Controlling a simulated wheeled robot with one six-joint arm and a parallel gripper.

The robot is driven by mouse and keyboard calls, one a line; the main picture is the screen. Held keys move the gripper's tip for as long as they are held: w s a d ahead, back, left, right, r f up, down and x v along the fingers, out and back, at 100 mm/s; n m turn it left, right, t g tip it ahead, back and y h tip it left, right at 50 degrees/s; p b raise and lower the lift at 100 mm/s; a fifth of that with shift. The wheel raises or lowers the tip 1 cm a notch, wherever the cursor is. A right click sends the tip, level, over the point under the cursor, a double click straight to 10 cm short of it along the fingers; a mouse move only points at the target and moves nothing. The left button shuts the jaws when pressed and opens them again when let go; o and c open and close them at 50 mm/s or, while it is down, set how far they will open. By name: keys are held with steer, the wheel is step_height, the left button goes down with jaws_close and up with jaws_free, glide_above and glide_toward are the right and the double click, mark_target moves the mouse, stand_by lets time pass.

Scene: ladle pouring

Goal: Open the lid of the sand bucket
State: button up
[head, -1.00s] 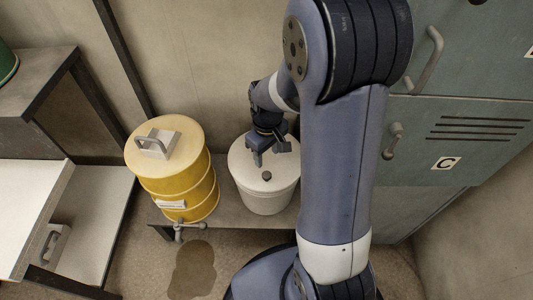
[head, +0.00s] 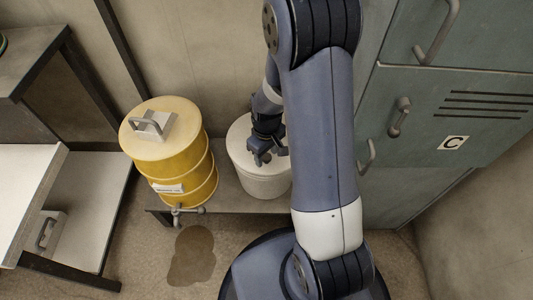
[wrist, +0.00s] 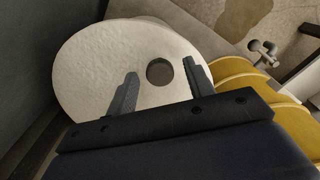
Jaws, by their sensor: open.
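The white round bucket (head: 262,183) stands on a low shelf, with its pale lid (head: 242,130) on top. My gripper (head: 266,160) is over the lid and hides its knob in the head view. In the wrist view the lid (wrist: 100,62) fills much of the picture, and its dark round knob (wrist: 159,72) shows between the tips of my open gripper (wrist: 162,73). The knob appears between the two fingers, with space on both sides. I cannot tell how far the fingertips are above the lid.
A yellow drum (head: 180,165) with a handled lid and a tap (head: 187,212) stands close left of the bucket. Green lockers (head: 440,85) are at the right. A white table (head: 25,195) is at the left. A dark stain (head: 193,258) marks the floor.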

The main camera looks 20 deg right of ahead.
steer(key=shift+c, duration=0.2)
jaws_close()
stand_by(0.3)
